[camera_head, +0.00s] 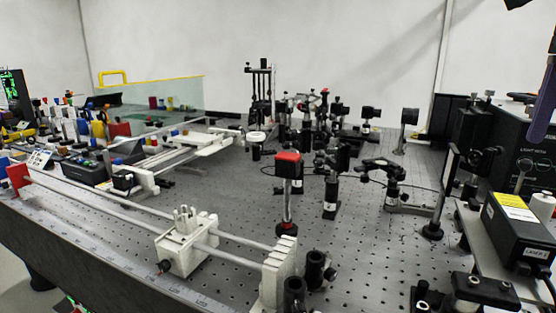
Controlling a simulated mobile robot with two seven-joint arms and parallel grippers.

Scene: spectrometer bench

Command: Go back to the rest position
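The task names no object, only a rest position. Neither my left nor my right gripper can be made out in the head view. A dark, purple-blue upright part (543,92) is cut off by the right edge, and I cannot tell what it belongs to. The perforated optical bench (235,205) fills most of the view. A white carriage (183,247) sits on a two-rod rail at the front left. A post with a red-topped block (288,172) stands near the middle.
Several black optic mounts (331,183) stand mid-bench. A black laser box (518,230) sits at right, beside a large black light-source housing (525,140). Clutter and a clear panel (170,97) fill the back left. Bare bench lies between the front rail and the mounts.

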